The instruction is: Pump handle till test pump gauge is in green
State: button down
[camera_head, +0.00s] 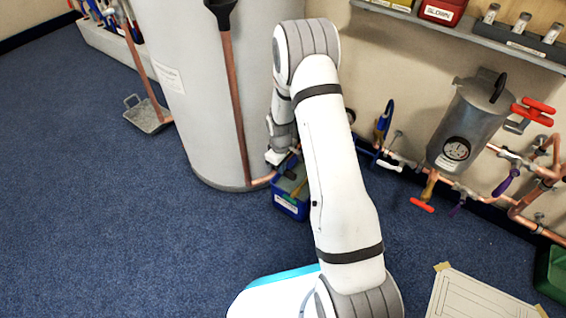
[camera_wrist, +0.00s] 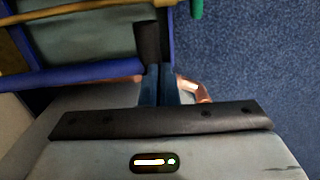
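The test pump appears to be the blue box (camera_head: 290,206) on the carpet, beside the foot of the large grey cylinder. It has a white label, and a green-ended part lies across its top. My gripper (camera_head: 276,157) is just above it, partly blocked by my arm. In the wrist view, the blue frame of the box (camera_wrist: 85,76) and a brown rod (camera_wrist: 75,10) lie left of my fingers. The two fingertips (camera_wrist: 160,85) are together, with only a thin line between them. A dark upright part (camera_wrist: 147,42) sits just beyond them.
The grey cylinder (camera_head: 190,90) stands left of the box, with a copper pipe (camera_head: 235,100) down its front. A grey canister (camera_head: 468,125) and copper pipes with red and purple valve handles line the wall at right. Blue carpet (camera_head: 90,230) is clear at left.

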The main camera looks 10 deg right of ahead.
notch_tip(320, 180, down, 2)
jog(key=shift+f+b, duration=0.1)
jog(key=shift+b, duration=0.2)
dwell(0.3)
jog(key=s+a+r+p, duration=0.2)
jog(key=r+p, duration=0.2)
jog(key=r, duration=0.3)
jog(key=s+a+r+p, duration=0.1)
jog(key=a+r+p, duration=0.1)
jog(key=r+p, duration=0.2)
notch_tip(320, 180, up, 3)
jog(key=shift+s+a+f, duration=0.15)
jog(key=shift+s+a, duration=0.05)
jog(key=shift+s, duration=0.15)
